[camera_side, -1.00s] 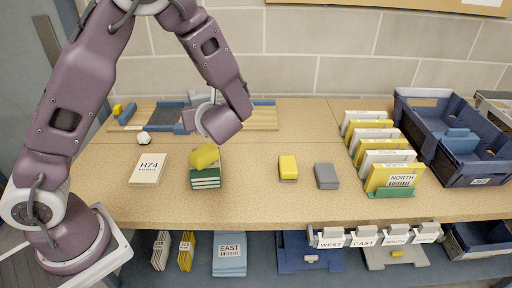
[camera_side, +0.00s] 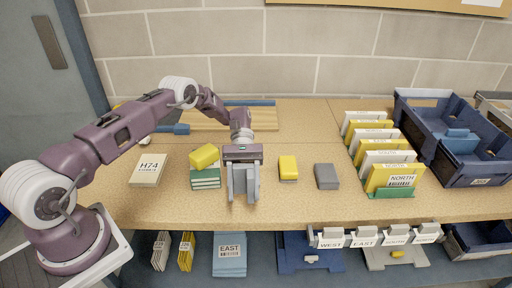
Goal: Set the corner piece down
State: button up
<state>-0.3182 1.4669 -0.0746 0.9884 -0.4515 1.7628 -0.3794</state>
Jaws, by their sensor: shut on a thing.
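My gripper (camera_side: 243,200) points down over the front middle of the wooden bench. Its two grey fingers are shut on a grey piece, taken to be the corner piece, which is hard to tell from the fingers. I cannot tell whether the piece touches the bench. The gripper is between a stack of green-covered books (camera_side: 206,181) with a yellow block (camera_side: 204,156) lying tilted on it, to the left, and another yellow block (camera_side: 288,168), to the right.
A grey block (camera_side: 326,176) lies farther right. A card marked H74 (camera_side: 148,169) lies at the left. A board with blue strips (camera_side: 264,119) lies behind my arm.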

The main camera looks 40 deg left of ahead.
jog(key=w+n+t+h, duration=0.1)
jog(key=w, duration=0.1)
jog(key=w+r+n+t+h, duration=0.1)
jog(key=w+n+t, duration=0.1)
jog(key=w, duration=0.1)
jog(key=w+n+t+h, duration=0.1)
jog(key=w+n+t, duration=0.1)
jog(key=shift+w+a+r, duration=0.25)
jog(key=shift+w+a, duration=0.1)
jog(key=shift+a, duration=0.05)
jog(key=w+a+r+n+t+y, duration=0.2)
jog(key=w+a+n+t, duration=0.4)
jog(key=w+a+t, duration=0.15)
jog(key=w+a+r+n+t+y, duration=0.1)
jog(key=w+a+r+n+t, duration=0.2)
jog(key=w+a+n+t, duration=0.4)
jog(key=shift+g, duration=0.35)
jog(key=f, duration=0.3)
jog(key=w+a+f, duration=0.1)
jog(key=f, duration=0.6)
jog(key=shift+w+a+f, duration=0.15)
jog(key=shift+w, duration=0.15)
jog(key=shift+f, duration=0.1)
jog(key=o, duration=1.4)
